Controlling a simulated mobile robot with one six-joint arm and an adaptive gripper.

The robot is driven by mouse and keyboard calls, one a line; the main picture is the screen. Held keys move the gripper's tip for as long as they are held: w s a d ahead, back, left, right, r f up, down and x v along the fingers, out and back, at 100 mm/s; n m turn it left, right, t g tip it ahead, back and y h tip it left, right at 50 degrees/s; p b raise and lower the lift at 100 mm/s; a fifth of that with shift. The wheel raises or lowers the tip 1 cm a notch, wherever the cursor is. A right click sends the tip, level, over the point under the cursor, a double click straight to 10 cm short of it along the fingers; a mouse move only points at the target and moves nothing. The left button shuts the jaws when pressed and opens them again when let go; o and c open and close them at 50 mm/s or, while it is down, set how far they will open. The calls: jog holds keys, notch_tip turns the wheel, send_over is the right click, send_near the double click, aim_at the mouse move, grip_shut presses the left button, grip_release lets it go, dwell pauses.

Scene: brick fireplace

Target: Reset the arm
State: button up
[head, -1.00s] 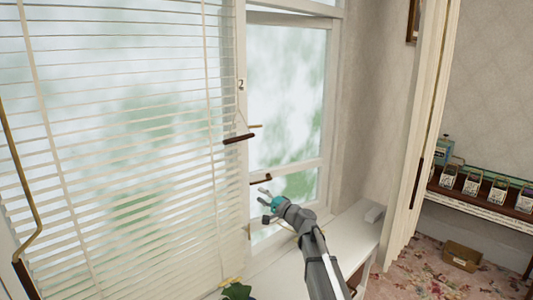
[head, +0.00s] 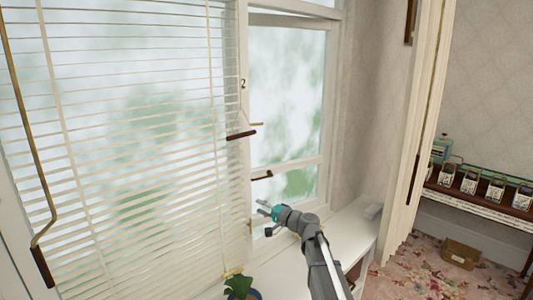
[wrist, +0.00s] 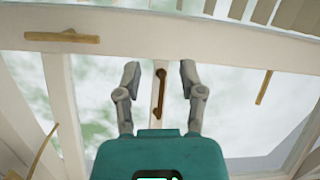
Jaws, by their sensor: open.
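My gripper (head: 264,207) is held up in front of the window at the centre of the head view, above the white sill. In the wrist view the two fingers of my gripper (wrist: 160,76) are apart with nothing held between them. A brown window handle (wrist: 159,95) appears between the fingers in that view, on the white frame behind; I see no contact with it. In the head view a brown handle (head: 262,176) sits on the window frame just above the gripper.
White blinds (head: 130,140) cover the left window. A dark handle (head: 241,135) sticks out at their right edge. A potted plant (head: 240,287) stands low on the white sill (head: 350,226). A shelf with several small boxes (head: 480,197) and a cardboard box (head: 461,254) are at right.

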jog(key=s+d+f+n+g+h, duration=0.2)
jog(key=s+f+g+h, duration=0.1)
jog(key=s+f, duration=0.4)
jog(key=s+d+f+n+g+h, duration=0.35)
jog(key=s+f, duration=0.25)
jog(key=s, duration=0.4)
jog(key=s+d+f+g+h+p, duration=0.1)
jog(key=s+d+f+g+h, duration=0.2)
jog(key=s+d, duration=1)
notch_tip(320, 180, down, 2)
jog(key=s+m+h, duration=0.1)
jog(key=s+h, duration=0.1)
jog(key=h, duration=0.3)
jog(key=shift+d+g+h, duration=0.15)
jog(key=shift+g+h, duration=0.2)
